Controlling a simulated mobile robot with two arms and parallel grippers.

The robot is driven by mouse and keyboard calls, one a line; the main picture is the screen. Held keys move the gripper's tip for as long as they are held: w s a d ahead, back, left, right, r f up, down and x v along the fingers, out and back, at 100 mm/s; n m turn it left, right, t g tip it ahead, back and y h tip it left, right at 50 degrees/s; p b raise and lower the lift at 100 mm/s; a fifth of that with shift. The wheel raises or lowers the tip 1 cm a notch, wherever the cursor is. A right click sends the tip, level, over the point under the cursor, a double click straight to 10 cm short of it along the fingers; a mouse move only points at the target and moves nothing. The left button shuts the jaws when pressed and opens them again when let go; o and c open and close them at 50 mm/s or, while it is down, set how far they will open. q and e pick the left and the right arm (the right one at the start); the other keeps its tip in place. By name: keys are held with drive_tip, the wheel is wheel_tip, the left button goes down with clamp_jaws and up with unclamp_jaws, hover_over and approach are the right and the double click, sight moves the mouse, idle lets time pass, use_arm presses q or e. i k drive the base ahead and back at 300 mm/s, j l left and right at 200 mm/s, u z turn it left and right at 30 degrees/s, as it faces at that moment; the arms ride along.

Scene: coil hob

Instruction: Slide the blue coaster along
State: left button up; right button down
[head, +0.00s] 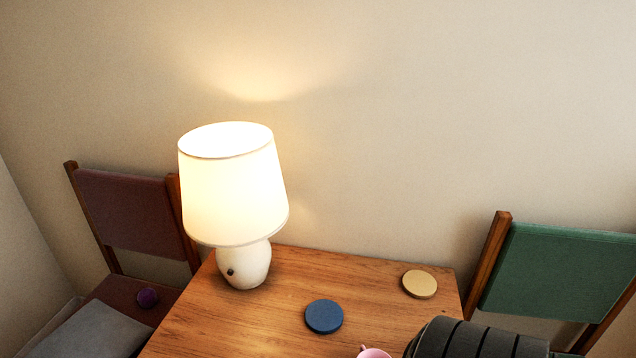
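The blue coaster (324,316) is a flat round disc lying on the wooden table (280,275), right of the lamp and near the middle of the visible tabletop. A dark ribbed arm part of mine comes in at the bottom right, to the right of the coaster and apart from it. Neither gripper shows in the head view.
A lit lamp (240,190) with a white base stands at the table's back left. A tan coaster (419,284) lies at the back right. A brown chair (125,212) and a green chair (555,268) flank the table.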

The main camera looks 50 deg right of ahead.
sight(323, 316)
drive_tip(key=z, duration=1.6)
